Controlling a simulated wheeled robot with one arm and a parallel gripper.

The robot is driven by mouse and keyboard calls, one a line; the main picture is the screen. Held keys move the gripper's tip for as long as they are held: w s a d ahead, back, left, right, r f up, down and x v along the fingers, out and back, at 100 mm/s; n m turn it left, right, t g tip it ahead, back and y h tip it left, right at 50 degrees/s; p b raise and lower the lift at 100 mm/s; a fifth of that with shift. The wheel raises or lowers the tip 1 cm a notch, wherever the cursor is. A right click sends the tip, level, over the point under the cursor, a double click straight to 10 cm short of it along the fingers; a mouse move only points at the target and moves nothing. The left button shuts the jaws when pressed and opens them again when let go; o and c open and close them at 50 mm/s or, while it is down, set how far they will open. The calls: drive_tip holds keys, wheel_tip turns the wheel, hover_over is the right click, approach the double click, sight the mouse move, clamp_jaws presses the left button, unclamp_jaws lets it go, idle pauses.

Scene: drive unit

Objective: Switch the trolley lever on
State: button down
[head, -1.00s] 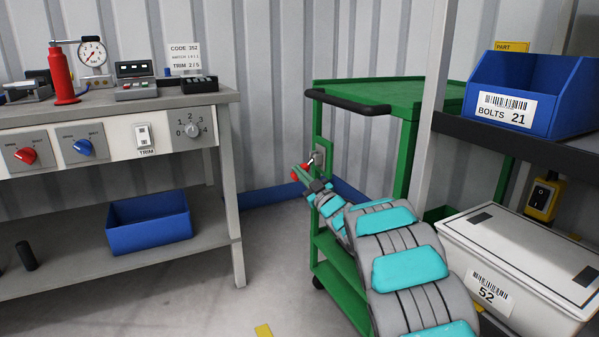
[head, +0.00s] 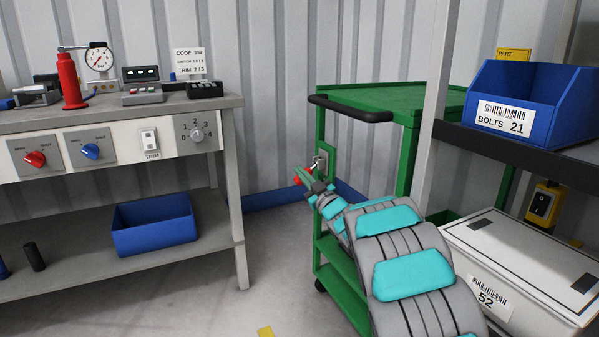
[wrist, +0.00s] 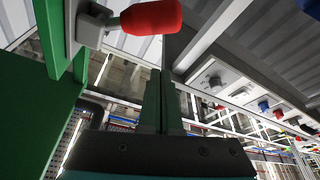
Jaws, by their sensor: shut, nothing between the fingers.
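The green trolley (head: 371,97) stands right of the bench. A grey lever plate (head: 320,162) sits on its near left post. The lever's red handle (head: 299,180) sticks out to the left, partly hidden by my gripper (head: 304,174). In the wrist view the red handle (wrist: 150,17) extends rightward on a metal stem from the grey plate (wrist: 86,28). My gripper (wrist: 163,78) is shut and empty, its green fingertips just below the handle in that picture. I cannot tell whether they touch it.
A workbench (head: 120,112) with knobs and a switch stands at left, a blue bin (head: 154,224) on its lower shelf. At right a shelf (head: 530,152) holds a blue bolts bin (head: 532,98) above a white lidded box (head: 520,262). Floor between bench and trolley is mostly clear.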

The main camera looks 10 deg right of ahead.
drive_tip(key=v, duration=0.7)
drive_tip(key=shift+s+d+p, duration=0.15)
drive_tip(key=shift+d+p, duration=0.1)
drive_tip(key=shift+p, duration=0.05)
drive_tip(key=shift+r, duration=0.1)
drive_tip(key=s+d+r+m+g+h+p, duration=0.25)
drive_tip(key=d+m+h, duration=0.25)
drive_tip(key=d+h, duration=0.3)
drive_tip(key=s+d+f+m+g+h+p, duration=0.1)
drive_tip(key=s+m+g+h+p, duration=0.15)
drive_tip(key=s, duration=0.35)
drive_tip(key=s+d+f+m+g+h+p, duration=0.1)
drive_tip(key=s+d+g+h, duration=0.15)
drive_tip(key=s, duration=0.35)
drive_tip(key=s+a+g+y+p, duration=0.1)
drive_tip(key=s+a+g, duration=0.3)
drive_tip(key=s, duration=1)
drive_tip(key=s+a+f+m+g+y+p, duration=0.1)
drive_tip(key=s+a+g, duration=0.3)
drive_tip(key=s, duration=1.1)
drive_tip(key=s+a+g+y+p, duration=0.1)
drive_tip(key=s+a+g, duration=0.3)
drive_tip(key=s, duration=1)
drive_tip(key=shift+s+a+f+g+y+p, duration=0.3)
drive_tip(key=shift+f+g+p, duration=0.1)
drive_tip(key=shift+g+p, duration=0.4)
